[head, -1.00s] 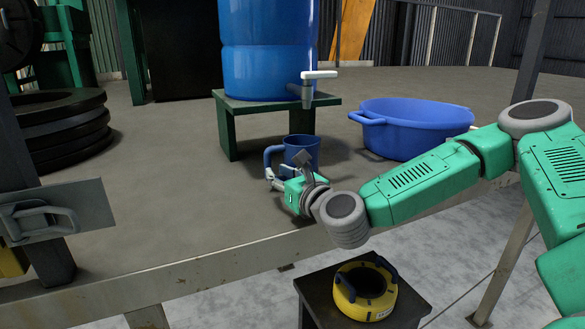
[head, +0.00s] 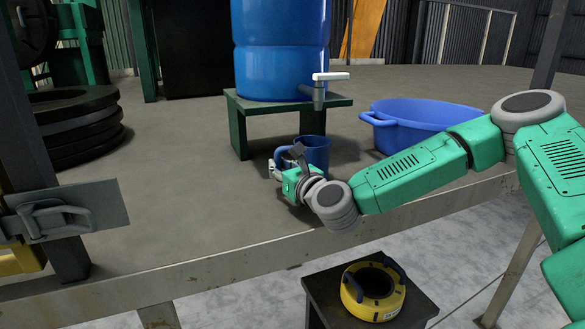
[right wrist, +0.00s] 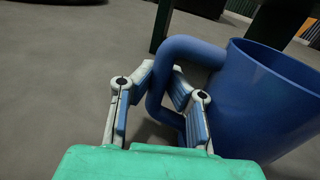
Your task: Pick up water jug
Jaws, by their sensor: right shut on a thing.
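The blue water jug (head: 317,152) stands upright on the grey platform, in front of the green stand. In the right wrist view the jug (right wrist: 262,95) is at the right, its rounded handle (right wrist: 160,85) reaching left between my fingers. My right gripper (head: 276,166) is at the handle on the jug's left side. In the right wrist view my right gripper (right wrist: 165,92) is shut on the handle, one finger on each side. The jug's base is partly hidden by the gripper and wrist in the head view. My left gripper does not show.
A blue barrel (head: 280,45) with a white-handled tap (head: 320,90) stands on the green stand (head: 240,112). A blue tub (head: 425,122) is to the right. Black tires (head: 80,125) lie at left. A yellow coil (head: 373,290) sits on a low dark stool (head: 325,300) below the platform edge.

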